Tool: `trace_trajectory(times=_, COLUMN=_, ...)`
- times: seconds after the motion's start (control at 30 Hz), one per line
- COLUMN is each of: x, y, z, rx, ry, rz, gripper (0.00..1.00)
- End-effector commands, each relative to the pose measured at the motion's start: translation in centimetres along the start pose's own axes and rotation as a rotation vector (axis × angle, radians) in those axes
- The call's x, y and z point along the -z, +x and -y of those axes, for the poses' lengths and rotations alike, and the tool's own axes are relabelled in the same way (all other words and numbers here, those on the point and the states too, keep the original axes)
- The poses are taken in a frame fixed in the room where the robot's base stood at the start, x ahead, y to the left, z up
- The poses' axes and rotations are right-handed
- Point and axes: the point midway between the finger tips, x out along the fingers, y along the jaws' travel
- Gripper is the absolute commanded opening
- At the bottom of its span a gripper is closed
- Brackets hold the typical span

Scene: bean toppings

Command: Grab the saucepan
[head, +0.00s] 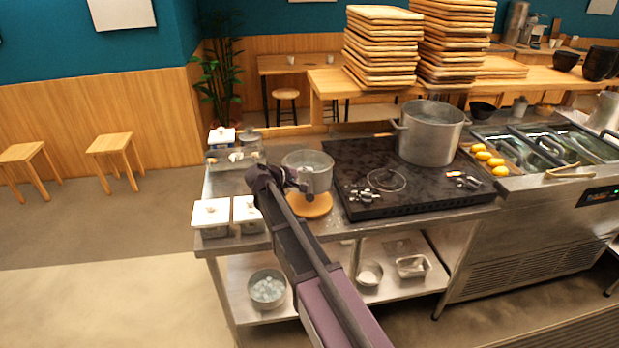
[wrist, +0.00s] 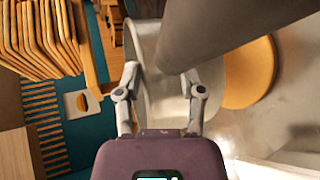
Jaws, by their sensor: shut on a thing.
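The saucepan (head: 308,172) is a small grey metal pot, beside the left edge of the black stove. It is over a round wooden board (head: 314,207); I cannot tell whether it touches the board. My gripper (head: 291,184) is at the pan's near left side, shut on the saucepan. In the wrist view the gripper (wrist: 162,82) has a finger on each side, with the saucepan's grey body (wrist: 158,103) between and beyond them. A thick dark grey bar crosses the upper right and hides part of the pan. The round board (wrist: 256,78) shows at right.
A large pot (head: 430,135) stands on the black stove (head: 385,205) to the right. White-lidded containers (head: 211,214) sit at the counter's left front, and a condiment tray (head: 233,157) stands behind. Tall stacks of wooden trays (head: 383,48) stand at the back.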

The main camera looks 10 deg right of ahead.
Motion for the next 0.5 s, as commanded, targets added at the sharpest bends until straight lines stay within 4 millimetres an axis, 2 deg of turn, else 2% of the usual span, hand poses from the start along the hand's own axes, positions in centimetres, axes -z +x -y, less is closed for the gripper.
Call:
trace_trajectory(times=0.13, x=-0.18, y=-0.37, z=-0.95, rx=-0.005, ry=0.0, rz=0.001, gripper=0.0)
trace_trajectory(times=0.5, x=-0.25, y=-0.51, z=-1.3, rx=-0.005, ry=0.0, rz=0.001, gripper=0.0)
